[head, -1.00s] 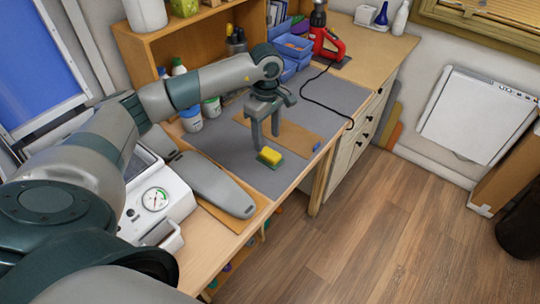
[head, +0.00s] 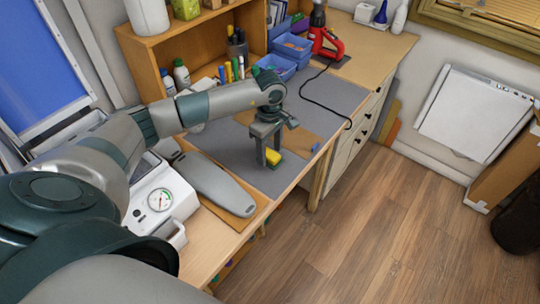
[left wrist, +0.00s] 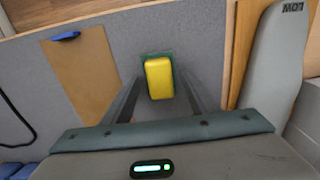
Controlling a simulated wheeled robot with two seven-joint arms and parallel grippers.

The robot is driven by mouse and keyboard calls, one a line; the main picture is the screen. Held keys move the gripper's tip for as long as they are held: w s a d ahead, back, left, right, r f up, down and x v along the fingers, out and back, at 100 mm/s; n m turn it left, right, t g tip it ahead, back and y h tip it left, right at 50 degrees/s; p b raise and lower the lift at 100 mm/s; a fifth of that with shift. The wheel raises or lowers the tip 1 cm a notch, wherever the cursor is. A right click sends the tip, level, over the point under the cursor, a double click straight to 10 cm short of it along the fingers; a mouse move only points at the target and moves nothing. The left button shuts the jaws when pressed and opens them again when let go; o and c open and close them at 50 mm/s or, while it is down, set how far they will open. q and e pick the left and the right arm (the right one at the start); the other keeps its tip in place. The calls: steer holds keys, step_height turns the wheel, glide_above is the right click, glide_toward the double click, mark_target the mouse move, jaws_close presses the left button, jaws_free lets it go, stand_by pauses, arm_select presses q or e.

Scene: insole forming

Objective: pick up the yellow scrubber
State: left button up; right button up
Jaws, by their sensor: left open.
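The yellow scrubber (head: 273,157) with a green underside lies on the grey mat (head: 225,141) near the table's front edge. In the left wrist view the scrubber (left wrist: 159,78) lies between the two finger lines, with its yellow side toward the camera. My left gripper (head: 266,160) points down over the scrubber, and its fingers hide part of it in the head view. The gripper is open, and in the left wrist view (left wrist: 160,95) its fingers stand on either side of the scrubber with gaps. My right gripper is not in view.
A brown board (head: 298,141) lies on the mat beside the scrubber. A grey insole-shaped piece (head: 218,182) and a white machine with a gauge (head: 158,200) are at the left. Blue bins (head: 291,46) and a red tool (head: 323,38) with a black cord stand further back.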

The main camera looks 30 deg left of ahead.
mark_target(271, 153)
arm_select(q)
steer(key=c, duration=1.2)
steer(key=shift+o, duration=0.2)
steer(key=shift+w+r+b, duration=0.1)
steer(key=shift+r+b, duration=0.65)
steer(key=shift+r, duration=0.05)
step_height(271, 153, up, 2)
steer(key=shift+d+r+b, duration=0.15)
steer(key=shift+r+b, duration=0.05)
steer(key=shift+b, duration=0.7)
steer(key=s+d+r+b, duration=0.3)
steer(key=d+r, duration=0.4)
steer(key=d, duration=0.4)
steer(key=shift+s+b, duration=0.3)
steer(key=shift+b, duration=0.45)
